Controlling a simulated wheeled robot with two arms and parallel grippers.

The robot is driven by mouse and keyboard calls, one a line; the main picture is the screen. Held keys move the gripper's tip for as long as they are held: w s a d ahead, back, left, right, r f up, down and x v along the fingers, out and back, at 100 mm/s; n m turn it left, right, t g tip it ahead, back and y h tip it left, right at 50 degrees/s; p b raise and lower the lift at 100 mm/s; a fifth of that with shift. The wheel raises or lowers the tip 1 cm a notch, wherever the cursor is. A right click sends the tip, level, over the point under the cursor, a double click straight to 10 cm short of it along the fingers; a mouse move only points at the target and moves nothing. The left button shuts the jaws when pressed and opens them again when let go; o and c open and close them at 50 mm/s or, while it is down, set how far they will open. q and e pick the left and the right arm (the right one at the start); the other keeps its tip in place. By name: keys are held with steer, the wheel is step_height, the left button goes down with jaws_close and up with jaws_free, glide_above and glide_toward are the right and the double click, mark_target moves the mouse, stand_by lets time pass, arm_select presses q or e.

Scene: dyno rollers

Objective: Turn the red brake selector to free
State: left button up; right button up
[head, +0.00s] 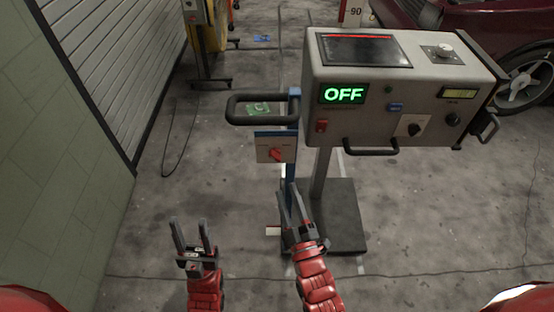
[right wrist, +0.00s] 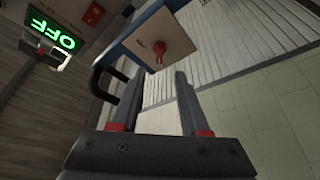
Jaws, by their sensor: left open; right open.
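The red brake selector (head: 276,154) is a small red knob on a pale plate (head: 262,146) with a blue edge, fixed to a blue post. In the right wrist view the red knob (right wrist: 160,48) sits on its plate (right wrist: 143,40), beyond the fingertips. My right gripper (head: 292,188) is open and empty, below the plate and apart from the knob. Its two fingers (right wrist: 155,90) show in the right wrist view. My left gripper (head: 192,228) is open and empty, low and left of the post over the floor.
A grey console (head: 440,90) with a green OFF display (head: 344,93) stands right of the selector. A black handle loop (head: 262,97) juts out above the plate. A dark base (head: 340,215) stands on the floor below. The floor at left is mostly free.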

mark_target(276, 160)
steer(key=p+x, duration=0.1)
steer(key=x, duration=0.9)
steer(key=shift+c, duration=0.2)
jaws_close()
